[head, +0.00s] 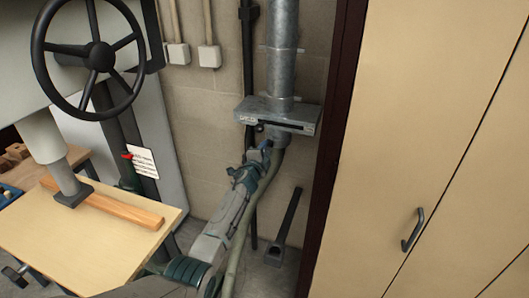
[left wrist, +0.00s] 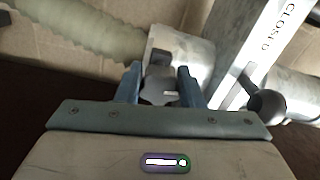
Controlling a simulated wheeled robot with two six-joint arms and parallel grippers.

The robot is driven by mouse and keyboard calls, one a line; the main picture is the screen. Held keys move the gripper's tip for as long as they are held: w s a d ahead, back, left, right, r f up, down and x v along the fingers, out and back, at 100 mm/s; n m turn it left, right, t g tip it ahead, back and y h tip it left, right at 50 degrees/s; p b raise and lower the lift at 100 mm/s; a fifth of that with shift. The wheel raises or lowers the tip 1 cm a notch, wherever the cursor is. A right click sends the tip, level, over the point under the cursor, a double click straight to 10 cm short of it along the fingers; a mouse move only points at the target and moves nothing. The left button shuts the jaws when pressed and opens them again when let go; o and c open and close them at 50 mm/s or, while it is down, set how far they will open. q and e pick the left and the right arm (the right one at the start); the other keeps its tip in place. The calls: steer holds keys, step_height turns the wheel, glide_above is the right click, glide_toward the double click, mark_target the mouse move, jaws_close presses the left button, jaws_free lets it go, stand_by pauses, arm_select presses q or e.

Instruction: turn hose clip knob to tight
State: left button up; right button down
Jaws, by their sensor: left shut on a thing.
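The hose clip knob (left wrist: 158,86) is a small grey lobed knob beside the metal collar at the hose end. My left gripper (left wrist: 159,88) has its two blue-grey fingers on either side of the knob and is shut on it. In the head view my left gripper (head: 262,151) reaches up to just below the metal gate, and the knob is hidden there. The ribbed greenish hose (left wrist: 85,32) runs into the collar (left wrist: 188,48). The hose also hangs below the duct in the head view (head: 240,240). My right gripper is not in view.
A metal slide gate (head: 278,115) sits on the vertical duct (head: 282,45), close above the gripper. A dark ball handle (left wrist: 268,104) is right of the fingers. A tan cabinet (head: 420,130) stands right. A machine with a handwheel (head: 98,56) and a wooden table (head: 85,245) stand left.

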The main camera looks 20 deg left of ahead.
arm_select(q)
steer(key=shift+f+m, duration=0.1)
steer(key=shift+m, duration=0.8)
steer(key=o, duration=1)
steer(key=shift+s, duration=0.2)
steer(key=s+p, duration=0.6)
steer(key=s, duration=0.4)
steer(key=shift+s+a, duration=0.15)
steer(key=shift+s, duration=0.1)
